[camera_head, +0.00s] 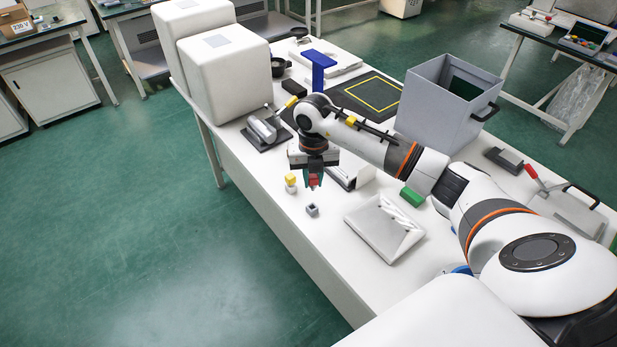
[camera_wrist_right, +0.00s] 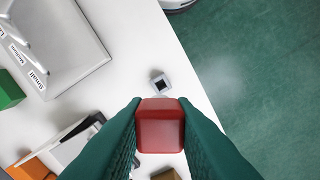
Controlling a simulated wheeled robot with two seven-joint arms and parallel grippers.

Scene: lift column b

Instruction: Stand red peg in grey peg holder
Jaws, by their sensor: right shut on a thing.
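My right gripper (camera_head: 314,183) is shut on the red peg (camera_head: 314,179) and holds it above the white table near its left edge. In the right wrist view the red peg (camera_wrist_right: 160,126) sits between the two green fingers. The grey peg holder (camera_head: 312,210) is a small block with a square dark hole, standing on the table just in front of the held peg. It also shows in the right wrist view (camera_wrist_right: 160,84), beyond the peg and apart from it. The hole looks empty. My left gripper is not in view.
A yellow-topped block (camera_head: 290,181) stands left of the gripper. A white labelled tray (camera_head: 385,228) and a green block (camera_head: 412,196) lie to the right. A grey bin (camera_head: 444,105) stands farther back. The table around the holder is clear.

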